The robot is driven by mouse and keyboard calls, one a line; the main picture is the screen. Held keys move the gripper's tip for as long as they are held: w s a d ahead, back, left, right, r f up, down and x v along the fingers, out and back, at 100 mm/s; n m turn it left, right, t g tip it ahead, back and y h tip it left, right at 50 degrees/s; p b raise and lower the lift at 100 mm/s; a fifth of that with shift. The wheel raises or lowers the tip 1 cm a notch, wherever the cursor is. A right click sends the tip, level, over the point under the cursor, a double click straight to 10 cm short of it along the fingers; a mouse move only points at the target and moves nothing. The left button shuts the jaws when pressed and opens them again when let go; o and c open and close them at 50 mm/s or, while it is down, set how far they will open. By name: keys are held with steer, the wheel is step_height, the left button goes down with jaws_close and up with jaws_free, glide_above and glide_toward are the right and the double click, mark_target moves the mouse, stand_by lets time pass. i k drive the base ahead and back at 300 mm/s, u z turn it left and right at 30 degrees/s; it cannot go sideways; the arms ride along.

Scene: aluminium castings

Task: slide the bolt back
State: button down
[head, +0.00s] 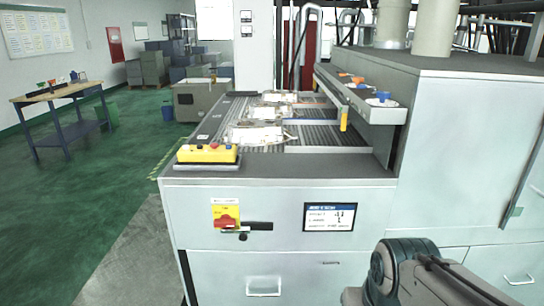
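I cannot single out the bolt with certainty. A dark horizontal bar (258,226) sits on the grey front panel, just right of a red and yellow switch (226,216); it may be a bolt or a handle. Part of my arm shows at the bottom right, in front of the cabinet. My gripper is not in view.
The machine's top (280,166) carries a yellow control box (207,154) and pale castings on a ribbed bed. A ledge (362,104) holds coloured cups. Green floor (90,200) lies open at left, before a workbench (62,96).

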mark_target(243, 230)
steer(key=k, duration=0.65)
steer(key=u, duration=0.65)
steer(key=i, duration=1.15)
steer(key=z, duration=0.5)
